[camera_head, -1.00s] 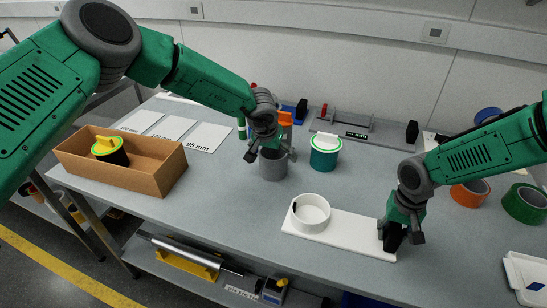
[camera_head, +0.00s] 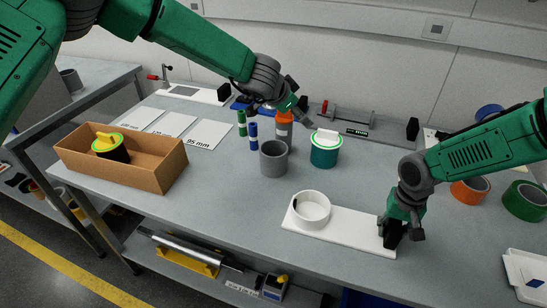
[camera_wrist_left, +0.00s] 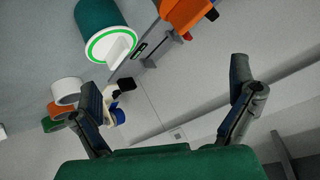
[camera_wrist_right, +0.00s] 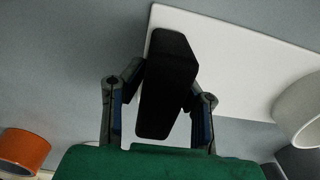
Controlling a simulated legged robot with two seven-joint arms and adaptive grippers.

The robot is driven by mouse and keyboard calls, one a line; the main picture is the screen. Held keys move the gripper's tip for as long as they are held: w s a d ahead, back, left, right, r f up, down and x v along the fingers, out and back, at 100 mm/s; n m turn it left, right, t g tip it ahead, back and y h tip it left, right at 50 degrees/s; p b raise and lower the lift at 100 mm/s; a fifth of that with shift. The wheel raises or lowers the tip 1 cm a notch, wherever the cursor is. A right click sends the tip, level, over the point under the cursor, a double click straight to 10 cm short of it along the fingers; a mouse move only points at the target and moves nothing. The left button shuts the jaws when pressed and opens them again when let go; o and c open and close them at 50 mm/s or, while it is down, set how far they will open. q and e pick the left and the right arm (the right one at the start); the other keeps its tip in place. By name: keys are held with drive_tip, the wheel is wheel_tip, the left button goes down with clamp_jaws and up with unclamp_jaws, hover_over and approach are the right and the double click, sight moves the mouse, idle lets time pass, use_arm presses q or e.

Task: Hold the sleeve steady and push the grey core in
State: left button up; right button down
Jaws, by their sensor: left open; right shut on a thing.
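The grey core (camera_head: 274,158) is a hollow cylinder standing upright on the table, apart from the white sleeve (camera_head: 311,210). The sleeve is a short open ring on a white base plate (camera_head: 345,232); it also shows at the right edge of the right wrist view (camera_wrist_right: 302,108). My right gripper (camera_head: 394,232) is shut on the black block (camera_wrist_right: 168,85) at the plate's right end. My left gripper (camera_head: 300,102) is open and empty, raised above and behind the core, near the orange bottle. In the left wrist view its fingers are spread with nothing between them.
A teal can with a white lid (camera_head: 324,149) stands right of the core. An orange bottle (camera_head: 284,130) and green and blue cylinders (camera_head: 252,137) stand behind it. A cardboard box (camera_head: 150,175) is at left. Tape rolls (camera_head: 470,190) lie at right. The table front is clear.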

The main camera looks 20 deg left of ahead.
use_arm(q)
drive_tip(key=s+d+f+m+g+h, duration=0.1)
drive_tip(key=s+d+m+g+h, duration=0.2)
drive_tip(key=d+m, duration=0.75)
drive_tip(key=s+a+f+m+g+y, duration=0.2)
drive_tip(key=a+m, duration=0.4)
drive_tip(key=m, duration=0.2)
drive_tip(key=m+g+y, duration=0.1)
drive_tip(key=m+y, duration=0.3)
drive_tip(key=m, duration=0.1)
approach(274, 153)
drive_tip(key=s+d+f, duration=0.1)
drive_tip(key=s, duration=0.2)
drive_tip(key=x, duration=0.5)
drive_tip(key=shift+w+f, duration=0.3)
drive_tip(key=shift+w, duration=0.1)
